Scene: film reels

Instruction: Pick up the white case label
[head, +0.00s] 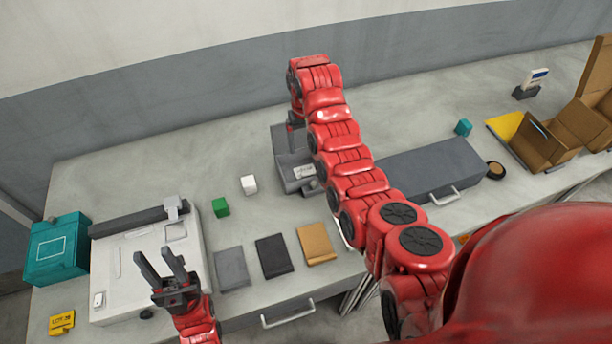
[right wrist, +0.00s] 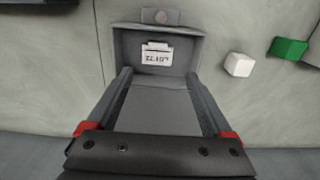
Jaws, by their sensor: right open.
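The white case label (right wrist: 156,57) is a small card with dark print, upside down in the right wrist view. It sits in a grey holder (right wrist: 125,47), near its back wall. In the head view the label (head: 305,171) shows small on the grey holder (head: 291,186), left of my right arm. My right gripper (right wrist: 158,80) is open, its two fingers apart and pointing at the holder, with the label ahead between their lines. In the head view the right gripper (head: 293,126) is partly hidden by its arm. My left gripper (head: 153,254) is open and empty over the white machine.
A white cube (head: 249,184) and a green cube (head: 220,207) lie left of the holder. A grey case (head: 430,167) with a handle is to the right. Grey, black and tan flat pieces (head: 316,243) lie in front. A teal box (head: 58,250) stands far left.

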